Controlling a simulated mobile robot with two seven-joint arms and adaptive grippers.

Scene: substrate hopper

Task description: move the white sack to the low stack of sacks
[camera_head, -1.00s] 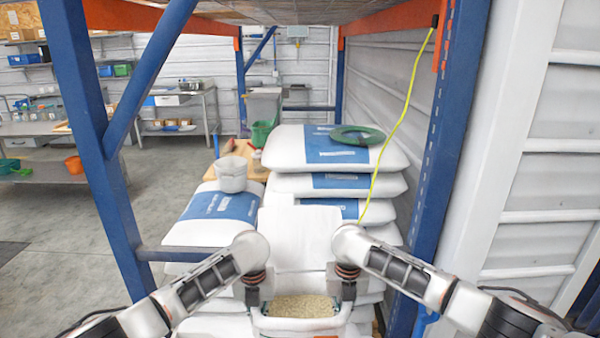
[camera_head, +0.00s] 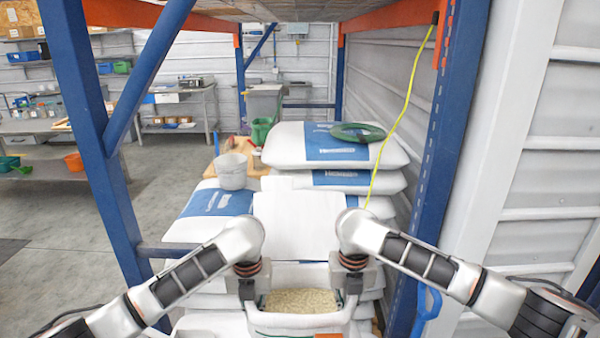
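The white sack (camera_head: 297,321) is open at the top and shows beige granules inside, at the bottom centre. My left gripper (camera_head: 247,291) is at its left rim and my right gripper (camera_head: 353,286) is at its right rim. Both point down and look shut on the rim, though the fingertips are small and partly hidden. The low stack of sacks (camera_head: 190,231) is beyond, to the left, with a blue-labelled top sack. A plain white panel or sack (camera_head: 297,222) lies just behind the held sack; I cannot tell which.
Blue rack posts (camera_head: 97,130) (camera_head: 440,160) flank the bay, with a low blue bar at left.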

